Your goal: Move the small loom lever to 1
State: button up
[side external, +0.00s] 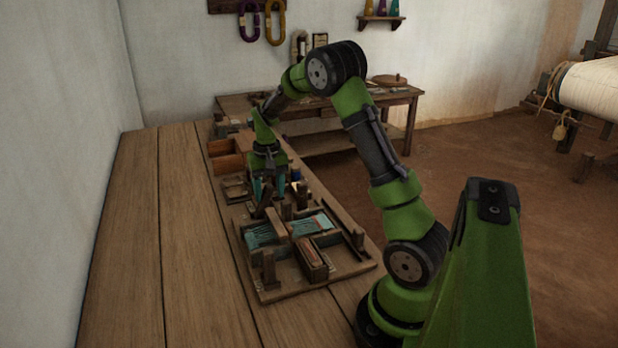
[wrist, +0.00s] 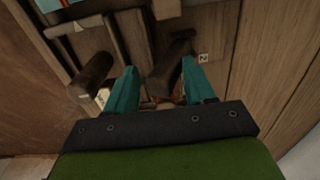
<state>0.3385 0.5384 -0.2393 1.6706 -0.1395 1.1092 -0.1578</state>
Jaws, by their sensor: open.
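In the wrist view, a dark wooden lever-like piece (wrist: 172,60), which looks like the small loom lever, lies between and just beyond the fingertips. A small tag marked 2 (wrist: 203,58) is to its right. A second pale tag (wrist: 103,97) is left of my left finger, partly hidden; its mark is unreadable. My gripper (wrist: 159,66) is open, its teal fingers on either side of the piece; contact cannot be told.
Another dark rounded wooden piece (wrist: 91,74) stands close to my left finger. Teal thread panels (side external: 311,224) and upright wooden blocks (side external: 310,260) crowd the board's near part. An open wooden box (side external: 226,164) lies beyond. The table's left side (side external: 180,240) is clear.

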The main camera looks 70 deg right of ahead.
jog(key=shift+s+d+f, duration=0.3)
jog(key=shift+s+d, duration=0.25)
jog(key=shift+s, duration=0.05)
jog(key=shift+w+a, duration=0.3)
jog(key=shift+o, duration=0.8)
jog(key=shift+r, duration=0.1)
jog(key=shift+w+a+r, duration=0.1)
jog(key=shift+w+r, duration=0.05)
jog(key=shift+r, duration=1.5)
jog(key=shift+w+a+r, duration=0.1)
jog(key=shift+r, duration=1.55)
